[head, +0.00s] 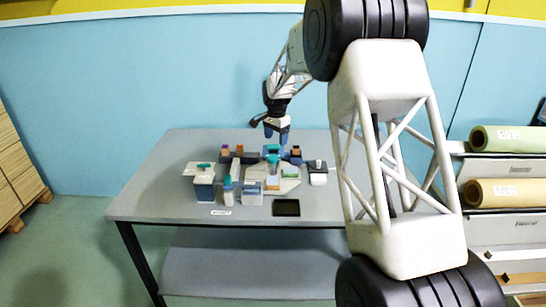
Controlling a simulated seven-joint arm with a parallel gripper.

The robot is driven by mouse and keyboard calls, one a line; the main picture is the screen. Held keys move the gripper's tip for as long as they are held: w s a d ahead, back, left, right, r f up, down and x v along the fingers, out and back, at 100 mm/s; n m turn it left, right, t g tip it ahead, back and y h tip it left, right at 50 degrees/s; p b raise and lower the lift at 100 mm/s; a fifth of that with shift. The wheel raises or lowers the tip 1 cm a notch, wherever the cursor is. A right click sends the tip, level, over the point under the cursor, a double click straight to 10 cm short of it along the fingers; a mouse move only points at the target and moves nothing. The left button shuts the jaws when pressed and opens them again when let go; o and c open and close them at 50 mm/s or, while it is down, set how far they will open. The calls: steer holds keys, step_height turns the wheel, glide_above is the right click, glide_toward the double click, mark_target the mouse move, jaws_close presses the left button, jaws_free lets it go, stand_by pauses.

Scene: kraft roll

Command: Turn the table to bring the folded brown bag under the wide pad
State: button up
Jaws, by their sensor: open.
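A pale, many-sided turning table (291,185) lies in the middle of the grey workbench. A small tan-brown piece (272,186) sits near its front edge; it may be the folded brown bag, but it is too small to be sure. Blocks and small stations with teal tops stand around and over the turning table; I cannot tell which carries the wide pad. My gripper (277,132) is open and points down, with blue fingertips, above the back of the turning table, close over a blue station (272,150). Whether it touches anything is unclear.
A dark flat panel (286,208) lies at the front. A black-and-white device (318,175) stands at the right. The workbench (150,190) is bare at its left. Rolls (505,191) sit on a rack far right.

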mark_target(273, 157)
steer(key=shift+w+a+f, duration=0.3)
steer(key=shift+w+f, duration=0.2)
steer(key=shift+f, duration=0.05)
steer(key=shift+w+a+f, duration=0.3)
steer(key=shift+w+f, duration=0.2)
steer(key=shift+f, duration=0.05)
steer(key=shift+f, duration=0.15)
steer(key=shift+f, duration=3.8)
steer(key=c, duration=1.3)
